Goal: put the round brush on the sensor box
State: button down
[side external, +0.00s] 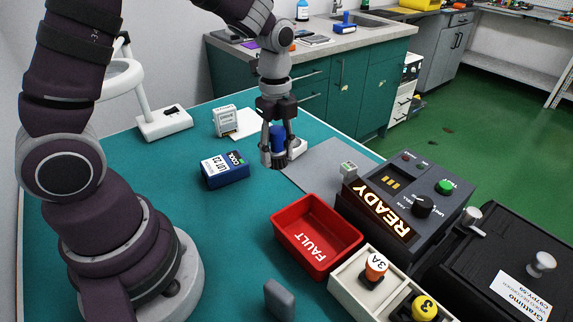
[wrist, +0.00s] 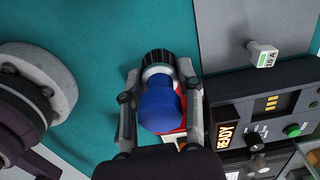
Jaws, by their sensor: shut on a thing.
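My gripper (side external: 274,160) is shut on the round brush (side external: 277,137), with fingers on both sides of it, near the far left corner of the grey mat. In the wrist view the brush (wrist: 158,108) shows a rounded blue handle, a pale collar and a dark ridged ring between the fingertips (wrist: 160,88). Whether it touches the table is hard to tell. No box is clearly marked as the sensor box. A small cream box with a label (side external: 226,121) stands behind and left of my gripper. A blue box marked LOT 21 (side external: 225,170) lies nearer, left of my gripper.
A white rounded thing (side external: 297,148) sits just right of my gripper. A red FAULT bin (side external: 317,236), the READY console (side external: 420,190) and a small fuse-like part (side external: 348,170) lie to the right. A white lamp base (side external: 165,123) stands back left. The teal table's left middle is clear.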

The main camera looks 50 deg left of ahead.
notch_tip(320, 180, up, 4)
send_over(224, 162)
notch_tip(224, 162, down, 9)
jog(key=shift+s+f, duration=0.1)
jog(key=shift+f, duration=0.3)
jog(key=c, duration=0.7)
grip_release()
jog(key=shift+f, duration=0.1)
